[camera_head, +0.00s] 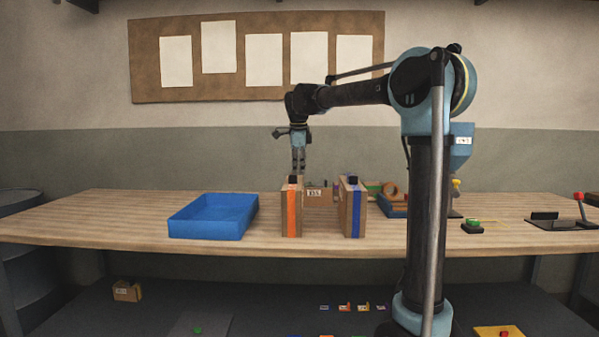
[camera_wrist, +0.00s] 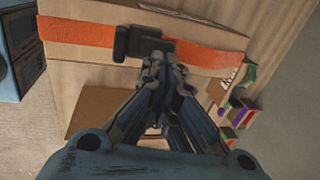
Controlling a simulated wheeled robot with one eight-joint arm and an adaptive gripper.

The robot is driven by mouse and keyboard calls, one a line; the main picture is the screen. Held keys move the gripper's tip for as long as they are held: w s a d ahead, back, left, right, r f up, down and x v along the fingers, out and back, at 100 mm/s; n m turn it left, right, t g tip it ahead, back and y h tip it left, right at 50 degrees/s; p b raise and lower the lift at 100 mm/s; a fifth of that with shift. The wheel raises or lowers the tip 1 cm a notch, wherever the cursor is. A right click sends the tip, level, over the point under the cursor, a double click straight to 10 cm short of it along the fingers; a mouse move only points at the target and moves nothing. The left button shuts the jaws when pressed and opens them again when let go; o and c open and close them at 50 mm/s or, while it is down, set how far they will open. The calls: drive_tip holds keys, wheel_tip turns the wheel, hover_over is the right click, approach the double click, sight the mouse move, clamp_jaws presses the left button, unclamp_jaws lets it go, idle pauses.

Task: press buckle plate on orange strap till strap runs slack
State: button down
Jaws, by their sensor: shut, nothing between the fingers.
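The orange strap (camera_head: 291,212) runs down the front of a cardboard box (camera_head: 284,220) on the bench. In the wrist view the strap (camera_wrist: 76,33) crosses the box top and passes through a black buckle (camera_wrist: 133,43). The strap lies flat there. The buckle also shows as a small dark block (camera_head: 292,179) on top of the box in the head view. My gripper (camera_head: 298,172) points down just above the box. In the wrist view its shut fingertips (camera_wrist: 155,52) are beside the buckle's right side and hold nothing. I cannot tell whether they touch it.
A second box with a blue strap (camera_head: 356,210) stands to the right, with a small labelled box (camera_head: 318,194) between and behind. A blue tray (camera_head: 213,216) lies to the left. Several small parts (camera_head: 392,195) sit further right. The bench's left end is clear.

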drive_tip(key=s+v, duration=0.1)
drive_tip(key=v, duration=1.2)
drive_tip(key=shift+s+r, duration=0.25)
drive_tip(key=s+d+f+n, duration=0.9)
drive_tip(key=s+d+f, duration=0.6)
drive_tip(key=d+f, duration=0.35)
drive_tip(key=s+d+f+n, duration=0.4)
drive_tip(key=s+f, duration=0.5)
drive_tip(key=f, duration=0.4)
drive_tip(key=s+d+f+n, duration=0.4)
drive_tip(key=s+f, duration=0.6)
drive_tip(key=f, duration=0.3)
drive_tip(key=shift+d+n, duration=0.4)
drive_tip(key=shift+d, duration=0.25)
